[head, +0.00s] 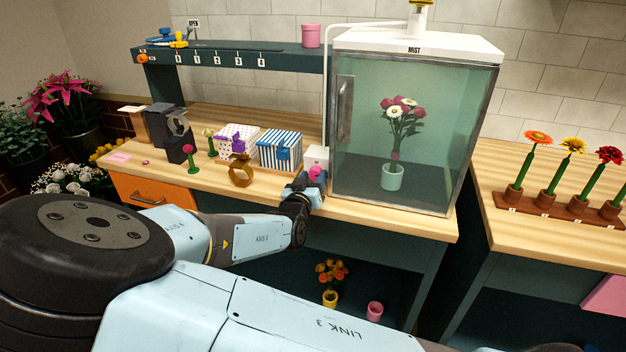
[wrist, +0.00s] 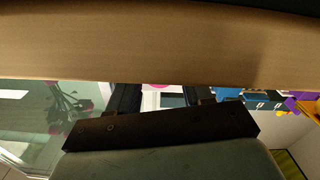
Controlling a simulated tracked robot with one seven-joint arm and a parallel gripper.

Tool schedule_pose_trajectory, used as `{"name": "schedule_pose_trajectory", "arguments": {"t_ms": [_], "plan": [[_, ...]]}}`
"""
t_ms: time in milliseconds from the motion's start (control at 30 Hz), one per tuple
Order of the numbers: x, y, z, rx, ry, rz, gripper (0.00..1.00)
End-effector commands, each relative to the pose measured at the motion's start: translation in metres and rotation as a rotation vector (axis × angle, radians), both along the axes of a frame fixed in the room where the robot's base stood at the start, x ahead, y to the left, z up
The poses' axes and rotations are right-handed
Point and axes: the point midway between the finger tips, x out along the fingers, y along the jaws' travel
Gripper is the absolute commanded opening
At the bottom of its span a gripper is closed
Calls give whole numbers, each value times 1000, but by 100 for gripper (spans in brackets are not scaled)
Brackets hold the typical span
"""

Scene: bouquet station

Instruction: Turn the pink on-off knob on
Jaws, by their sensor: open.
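The pink on-off knob (head: 316,172) is on the front of a small white box (head: 317,153) on the wooden bench, just left of the glass mist cabinet. My gripper (head: 311,186) is open at the bench's front edge, right in front of the knob, and partly covers the box front. In the wrist view a sliver of the pink knob (wrist: 157,86) shows between the two dark fingers of my gripper (wrist: 161,97), with the white box (wrist: 150,99) behind. The wooden bench edge hides most of the knob there. I cannot tell whether the fingers touch it.
The glass mist cabinet (head: 414,130) stands close on the right. A blue-striped box (head: 280,151) and a brown ring stand (head: 241,172) are on the left. The wooden bench edge (wrist: 150,45) spans the wrist view.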

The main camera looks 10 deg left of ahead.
Motion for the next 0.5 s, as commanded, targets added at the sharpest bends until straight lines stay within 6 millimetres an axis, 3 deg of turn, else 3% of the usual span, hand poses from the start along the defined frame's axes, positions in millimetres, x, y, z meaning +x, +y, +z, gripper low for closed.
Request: {"name": "schedule_pose_trajectory", "arguments": {"t_ms": [167, 500], "plan": [[0, 0, 0, 0, 0, 0, 48], [0, 0, 0, 0, 0, 0, 15]]}}
